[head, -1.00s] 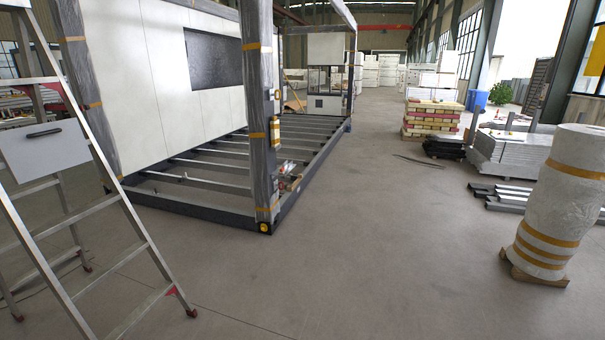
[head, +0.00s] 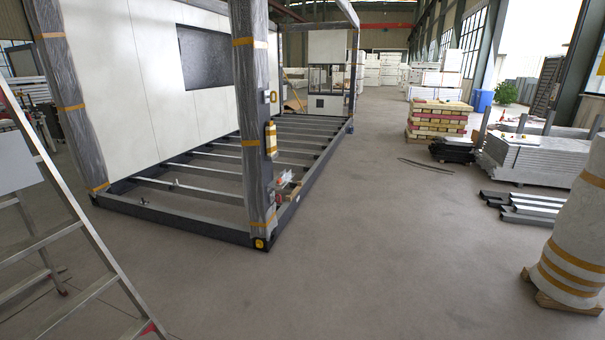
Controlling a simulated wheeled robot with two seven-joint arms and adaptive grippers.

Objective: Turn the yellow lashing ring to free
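A small yellow ring (head: 273,97) is fixed to the right side of the container frame's near corner post (head: 251,60), which is wrapped in grey film with orange bands. Below it on the same post is a yellow block-like part (head: 271,138). A round yellow fitting (head: 260,243) sits at the foot of the post. I cannot tell the ring's turned position at this distance. Neither of my grippers shows in the head view.
A metal stepladder (head: 60,230) stands close at the left. A wrapped white roll (head: 578,240) stands on a pallet at the right edge. Metal profiles (head: 525,207) and stacked boards (head: 437,120) lie beyond. The concrete floor (head: 390,260) between is clear.

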